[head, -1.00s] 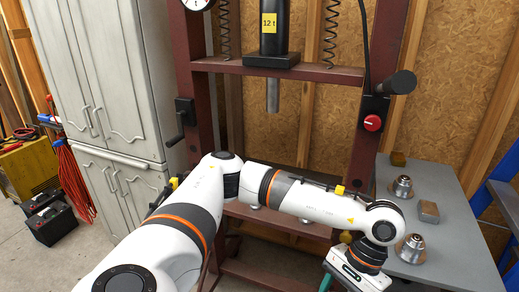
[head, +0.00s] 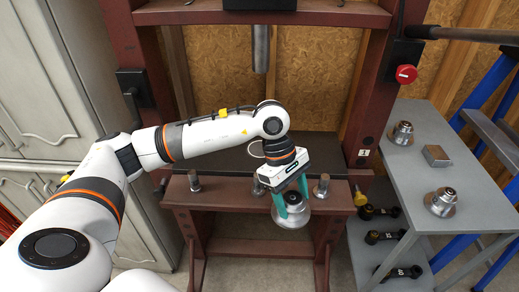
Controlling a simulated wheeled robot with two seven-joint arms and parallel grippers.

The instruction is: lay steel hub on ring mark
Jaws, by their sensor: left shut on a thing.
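My left gripper (head: 292,199) has teal fingers and is shut on a steel hub (head: 292,217), a round flanged metal piece. It holds the hub in front of the press frame's front beam, below the level of the dark press bed (head: 225,151) in the picture. A pale curved line (head: 251,147) shows on the bed beside my left wrist. It looks like part of the ring mark; the rest is hidden behind the wrist. My right gripper is not in view.
Two similar hubs, one farther back (head: 402,134) and one nearer (head: 441,203), stand on the grey table (head: 400,175) with a metal block (head: 436,155). The press ram (head: 261,50) hangs above the bed. Steel pegs (head: 194,181) stand along the front beam (head: 225,190).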

